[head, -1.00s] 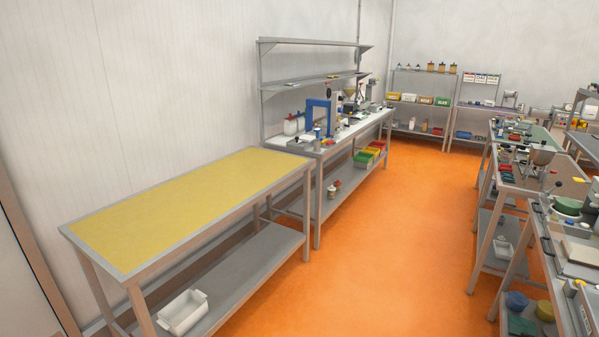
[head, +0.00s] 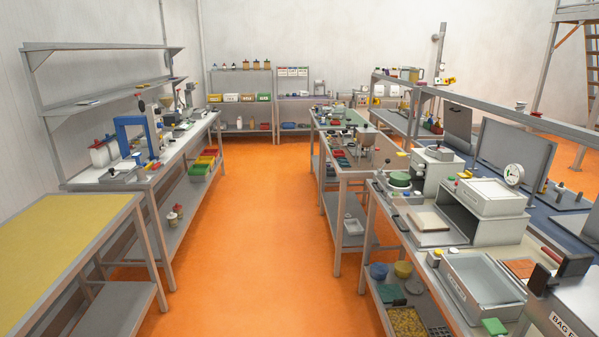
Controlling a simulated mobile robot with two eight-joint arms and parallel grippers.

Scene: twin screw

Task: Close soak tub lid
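I cannot tell for sure which thing is the soak tub. An open grey rectangular tub (head: 482,286) with a small label on its side sits on the near right bench; the label is too small to read. A large dark grey panel (head: 513,152) stands upright on the blue-topped bench behind, like a raised lid; what it belongs to is partly hidden. A smaller grey panel (head: 458,124) stands upright farther back. Neither of my grippers is in view.
The orange floor aisle (head: 240,230) is clear between the benches. A yellow-topped table (head: 50,240) is at the near left, with a cluttered workbench (head: 150,165) beyond. A white boxy machine (head: 485,215) stands on the right bench. Shelves (head: 240,105) line the back wall.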

